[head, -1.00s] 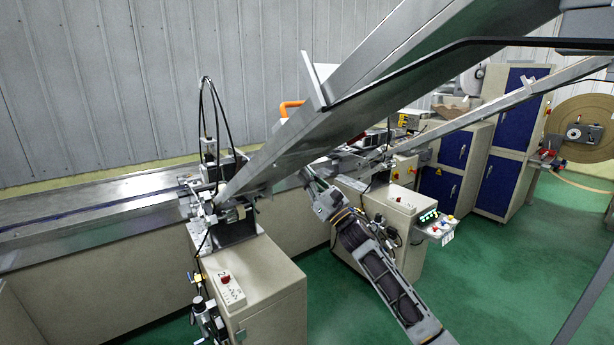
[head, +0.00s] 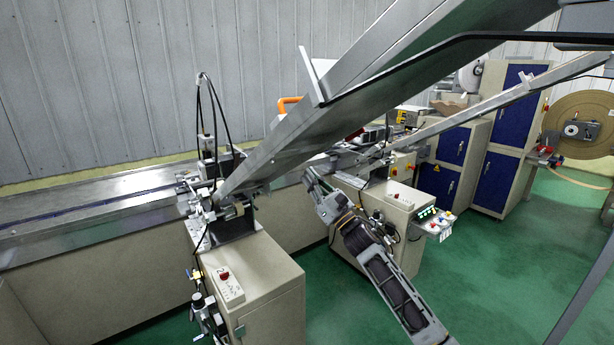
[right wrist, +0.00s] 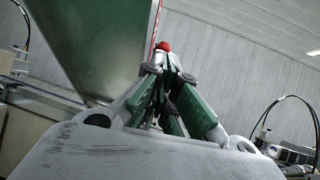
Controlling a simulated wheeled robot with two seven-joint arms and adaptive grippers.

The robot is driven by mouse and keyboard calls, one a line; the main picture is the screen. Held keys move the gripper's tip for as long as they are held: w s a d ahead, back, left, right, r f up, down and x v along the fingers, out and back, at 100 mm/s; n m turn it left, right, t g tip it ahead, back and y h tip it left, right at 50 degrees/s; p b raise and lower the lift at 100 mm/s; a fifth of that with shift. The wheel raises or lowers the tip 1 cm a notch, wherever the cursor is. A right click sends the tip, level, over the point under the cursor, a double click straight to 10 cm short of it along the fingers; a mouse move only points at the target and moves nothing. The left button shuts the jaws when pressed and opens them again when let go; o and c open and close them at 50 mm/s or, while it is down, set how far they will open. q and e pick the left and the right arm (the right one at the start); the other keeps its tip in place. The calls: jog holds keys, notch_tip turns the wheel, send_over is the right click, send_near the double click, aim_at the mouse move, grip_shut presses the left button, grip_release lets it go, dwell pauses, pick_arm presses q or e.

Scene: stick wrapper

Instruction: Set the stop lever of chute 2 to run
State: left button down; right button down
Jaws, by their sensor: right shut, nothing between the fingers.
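The large grey chute (head: 365,95) slopes down from upper right to the near machine, whose control box (head: 227,287) is marked 2. My right gripper (head: 309,177) is under the chute, to the right of its lower end, with its arm coming up from the bottom. In the right wrist view the gripper (right wrist: 165,62) is shut, with its green-sided fingers together. A red knob (right wrist: 164,46) shows just beyond the fingertips; I cannot tell whether they touch. The knob's lever arm is hidden, so its setting cannot be told. My left gripper is not in view.
The chute's underside (right wrist: 95,45) is close on the left in the right wrist view. A second machine with a control box (head: 400,197) stands right of my gripper. A conveyor (head: 90,200) runs along the wall. Green floor (head: 500,270) is free at right.

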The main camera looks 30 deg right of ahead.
jog(key=v, duration=0.9)
dwell(0.3)
jog(key=shift+s, duration=0.15)
